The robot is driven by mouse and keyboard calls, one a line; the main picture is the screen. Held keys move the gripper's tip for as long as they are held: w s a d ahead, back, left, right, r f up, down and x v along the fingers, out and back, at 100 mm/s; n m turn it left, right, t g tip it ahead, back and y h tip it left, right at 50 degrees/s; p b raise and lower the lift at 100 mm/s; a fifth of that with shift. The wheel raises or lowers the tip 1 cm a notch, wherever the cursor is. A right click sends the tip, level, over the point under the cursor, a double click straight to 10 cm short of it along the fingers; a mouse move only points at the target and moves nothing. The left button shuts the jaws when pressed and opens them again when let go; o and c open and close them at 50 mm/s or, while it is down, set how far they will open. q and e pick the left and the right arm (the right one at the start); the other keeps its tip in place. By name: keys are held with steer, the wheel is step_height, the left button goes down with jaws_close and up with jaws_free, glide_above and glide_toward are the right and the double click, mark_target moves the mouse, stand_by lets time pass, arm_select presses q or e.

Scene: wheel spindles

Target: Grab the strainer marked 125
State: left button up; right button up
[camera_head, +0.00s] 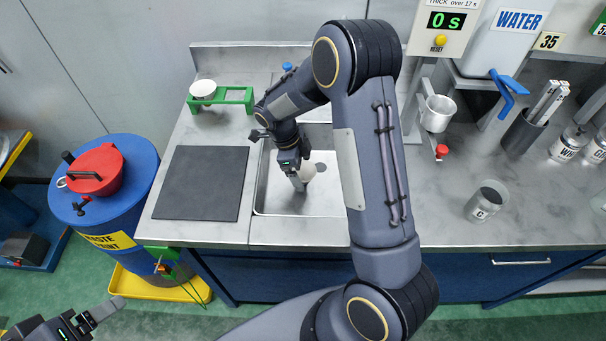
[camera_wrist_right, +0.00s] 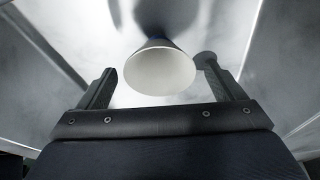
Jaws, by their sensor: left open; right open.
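A pale cone-shaped piece (camera_head: 308,172), probably a strainer, is in the sink. In the right wrist view the cone (camera_wrist_right: 160,70) shows its round white mouth, between and beyond my fingers, with a gap on each side. No number can be read on it. My right gripper (camera_head: 299,182) reaches down into the sink close to the cone; it is open (camera_wrist_right: 158,85) and holds nothing. A small white cup-like piece (camera_head: 203,88) sits in a green stand behind the sink's left side; no marking is legible. My left gripper (camera_head: 112,308) is open and empty, low at the left, away from the counter.
The steel sink (camera_head: 268,190) has walls around my right gripper. A dark mat (camera_head: 198,183) lies to its left. A blue drum (camera_head: 125,205) with a red lidded pot stands left of the counter. On the right are a grey cup (camera_head: 486,200), a metal cup (camera_head: 437,113) and a water container (camera_head: 507,50).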

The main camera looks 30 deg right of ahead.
steer(key=c, duration=1.1)
steer(key=shift+c, duration=0.3)
steer(key=shift+r, duration=0.1)
steer(key=shift+c, duration=0.2)
